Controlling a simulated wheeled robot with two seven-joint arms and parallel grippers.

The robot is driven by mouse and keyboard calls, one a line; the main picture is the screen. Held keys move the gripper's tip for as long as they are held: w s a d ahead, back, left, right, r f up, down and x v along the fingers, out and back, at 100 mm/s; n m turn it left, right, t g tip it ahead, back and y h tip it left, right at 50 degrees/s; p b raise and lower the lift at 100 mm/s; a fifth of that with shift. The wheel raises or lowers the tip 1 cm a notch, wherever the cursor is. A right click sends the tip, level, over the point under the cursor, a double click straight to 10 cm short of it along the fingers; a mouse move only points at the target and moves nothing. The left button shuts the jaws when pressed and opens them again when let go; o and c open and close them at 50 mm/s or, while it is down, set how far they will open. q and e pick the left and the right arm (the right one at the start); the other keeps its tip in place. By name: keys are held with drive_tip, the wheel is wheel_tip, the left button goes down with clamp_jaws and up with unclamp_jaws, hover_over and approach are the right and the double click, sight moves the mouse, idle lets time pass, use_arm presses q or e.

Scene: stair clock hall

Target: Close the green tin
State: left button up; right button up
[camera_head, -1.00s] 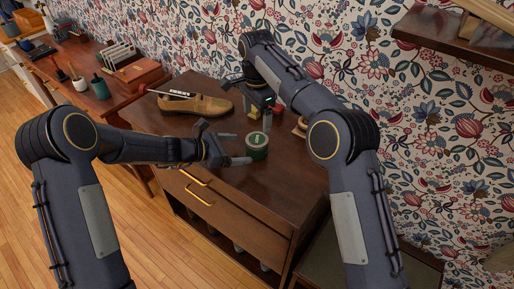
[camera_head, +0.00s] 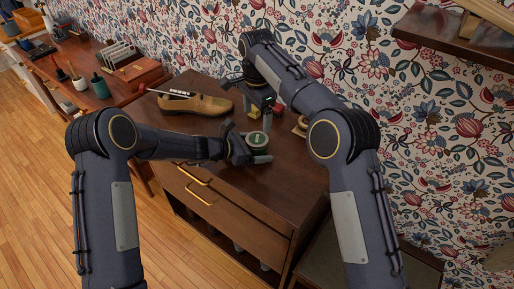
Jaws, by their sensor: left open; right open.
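The green tin (camera_head: 257,140), small and round with a pale rim and a green top, stands on the wooden cabinet top (camera_head: 285,180). I cannot tell at this size how its lid sits. My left gripper (camera_head: 246,146) is open and low at the tin's left and front side. One finger is behind-left of the tin and the other reaches along its front; contact is unclear. My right gripper (camera_head: 254,110) is open, pointing down just behind the tin, partly hidden by its own arm.
A tan shoe (camera_head: 200,104) lies at the cabinet's back left. A small red item (camera_head: 278,109) and a tan object (camera_head: 301,126) are near my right gripper. A drawer with brass handles (camera_head: 199,194) is below. The cabinet's front right top is clear.

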use_arm(q)
drive_tip(key=shift+c, duration=0.2)
drive_tip(key=c, duration=1.9)
clamp_jaws()
use_arm(e)
drive_tip(key=n, duration=1.2)
drive_tip(key=shift+n, duration=0.3)
drive_tip(key=n, duration=0.4)
drive_tip(key=shift+n, duration=0.3)
drive_tip(key=n, duration=0.4)
drive_tip(key=shift+n, duration=0.4)
drive_tip(key=n, duration=0.9)
